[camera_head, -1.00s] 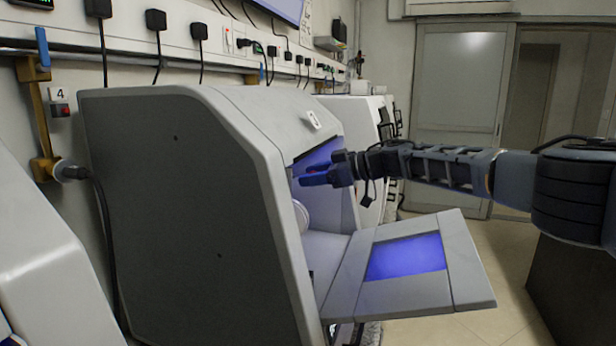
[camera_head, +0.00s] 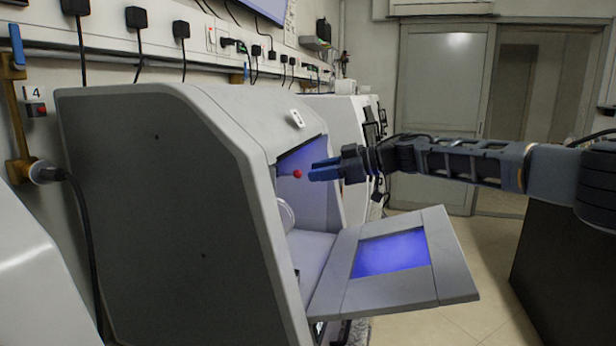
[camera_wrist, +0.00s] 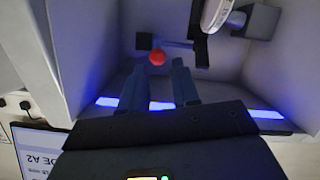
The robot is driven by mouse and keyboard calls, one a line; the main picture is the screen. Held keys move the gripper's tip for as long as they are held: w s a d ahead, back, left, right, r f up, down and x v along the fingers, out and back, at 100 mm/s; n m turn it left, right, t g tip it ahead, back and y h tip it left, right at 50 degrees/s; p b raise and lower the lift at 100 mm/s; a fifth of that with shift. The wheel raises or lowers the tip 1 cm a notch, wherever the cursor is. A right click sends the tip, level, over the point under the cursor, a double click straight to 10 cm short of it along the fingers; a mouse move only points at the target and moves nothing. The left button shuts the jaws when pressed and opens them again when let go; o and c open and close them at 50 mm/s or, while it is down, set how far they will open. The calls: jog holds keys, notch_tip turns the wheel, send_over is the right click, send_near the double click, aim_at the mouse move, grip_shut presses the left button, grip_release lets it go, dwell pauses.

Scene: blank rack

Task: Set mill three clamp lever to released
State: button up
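The mill marked 3 (camera_head: 170,200) is a grey-white cabinet with its front door (camera_head: 455,270) folded down and blue light inside. A red ball knob (camera_head: 297,174) shows in its opening, and also in the wrist view (camera_wrist: 157,57), close to a dark bar (camera_wrist: 178,44) that looks like the clamp lever. My gripper (camera_head: 326,169) is at the opening, just right of the knob in the head view. In the wrist view its two fingers (camera_wrist: 158,86) are apart, with the knob beyond their tips, near the middle of the gap. Nothing is held.
A white cylindrical spindle part (camera_wrist: 216,12) and a dark bracket (camera_wrist: 200,45) are inside the mill, beyond and right of the fingers. The cabinet's side walls flank the gripper. Another machine (camera_head: 345,125) stands behind. Floor (camera_head: 430,325) is clear at front right.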

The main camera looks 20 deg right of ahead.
jog(key=n, duration=0.1)
jog(key=s+f+n, duration=0.1)
jog(key=n, duration=0.1)
jog(key=shift+a+f+n, duration=0.1)
jog(key=shift+n, duration=0.2)
jog(key=shift+c, duration=1.4)
jog(key=n, duration=0.2)
jog(key=s+f+n, duration=0.1)
jog(key=n, duration=0.1)
jog(key=shift+s+a+y, duration=0.1)
jog(key=shift+s+y, duration=0.05)
jog(key=shift+y, duration=0.15)
grip_shut()
jog(key=s+n+t+y, duration=0.1)
jog(key=s+n, duration=0.2)
jog(key=n, duration=1)
jog(key=s+n+t+y, duration=0.1)
jog(key=s+n, duration=0.3)
jog(key=n, duration=0.8)
jog(key=p+x, duration=0.2)
jog(key=x, duration=0.8)
jog(key=shift+r, duration=0.25)
